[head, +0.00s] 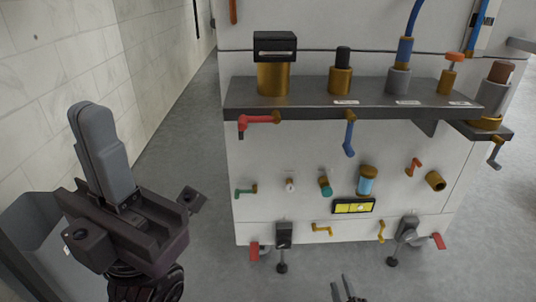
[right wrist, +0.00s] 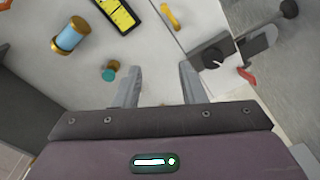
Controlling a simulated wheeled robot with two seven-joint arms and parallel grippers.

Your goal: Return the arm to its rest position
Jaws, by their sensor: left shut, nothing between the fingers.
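My left gripper (head: 88,112) is at the left of the head view, raised in front of the pale wall, with its two grey fingers together and nothing between them. It is well apart from the white washer panel (head: 290,150). My right gripper (head: 344,288) shows only its fingertips at the bottom edge of the head view, low in front of the panel. In the right wrist view my right gripper (right wrist: 160,70) has its fingers apart, with nothing between them. Most of the right arm is out of view.
A dark shelf (head: 310,106) on the panel bears several brass fittings. Below it are a red-handled valve (head: 262,119), a blue handle (head: 349,136), a blue cylinder (head: 367,185) and a yellow display (head: 352,206). Grey floor (head: 190,150) lies open between the panel and the tiled wall (head: 60,90).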

